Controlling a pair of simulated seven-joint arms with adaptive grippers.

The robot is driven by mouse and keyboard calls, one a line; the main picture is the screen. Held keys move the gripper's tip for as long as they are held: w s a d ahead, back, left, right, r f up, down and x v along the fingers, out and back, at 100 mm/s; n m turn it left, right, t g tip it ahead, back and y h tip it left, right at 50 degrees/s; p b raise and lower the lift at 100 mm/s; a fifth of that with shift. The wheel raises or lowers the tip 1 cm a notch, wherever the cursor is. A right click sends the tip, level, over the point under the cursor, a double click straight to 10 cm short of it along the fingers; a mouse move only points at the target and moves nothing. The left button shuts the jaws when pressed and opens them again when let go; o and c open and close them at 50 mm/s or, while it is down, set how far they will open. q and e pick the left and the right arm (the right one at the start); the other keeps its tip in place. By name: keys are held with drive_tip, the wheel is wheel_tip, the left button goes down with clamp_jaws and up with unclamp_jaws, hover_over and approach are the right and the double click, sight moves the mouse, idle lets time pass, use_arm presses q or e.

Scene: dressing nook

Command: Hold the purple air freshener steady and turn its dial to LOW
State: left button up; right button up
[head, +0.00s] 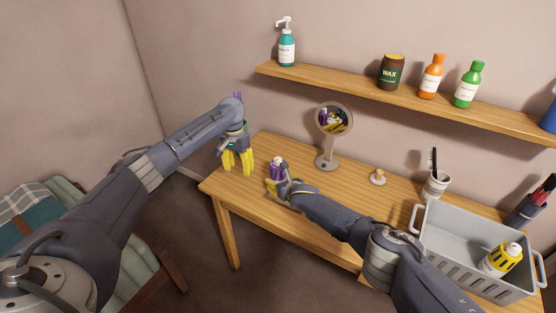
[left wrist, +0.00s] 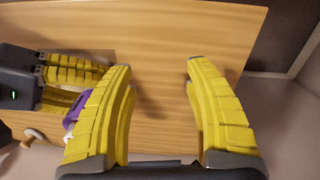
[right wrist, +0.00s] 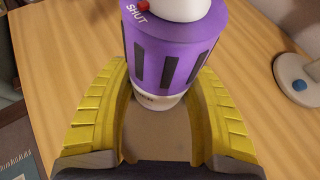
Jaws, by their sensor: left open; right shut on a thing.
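The purple air freshener (head: 277,170) stands on the left part of the wooden table, with a white top. In the right wrist view its purple body (right wrist: 172,50) has dark slots, and the word SHUT shows beside a red mark near the white top piece (right wrist: 182,8). Other dial words are out of sight. My right gripper (head: 277,187) is shut around its lower body. My left gripper (head: 238,168) is open and empty, to the left of the freshener at the table's left end. In the left wrist view, the freshener (left wrist: 88,104) is partly hidden behind a yellow finger.
A round mirror (head: 327,160) stands behind the freshener. A small wooden-topped object (head: 378,178), a toothbrush cup (head: 436,187) and a grey basket (head: 428,233) holding a yellow can (head: 503,260) are to the right. A wall shelf (head: 350,90) with several bottles hangs above.

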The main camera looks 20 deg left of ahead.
use_arm(q)
wheel_tip(320, 180, up, 14)
drive_tip(key=m, duration=0.1)
hover_over(278, 158)
wheel_tip(278, 158, down, 11)
drive_tip(key=shift+s+f, duration=0.1)
drive_tip(key=shift+f, duration=0.05)
clamp_jaws()
idle(0.4)
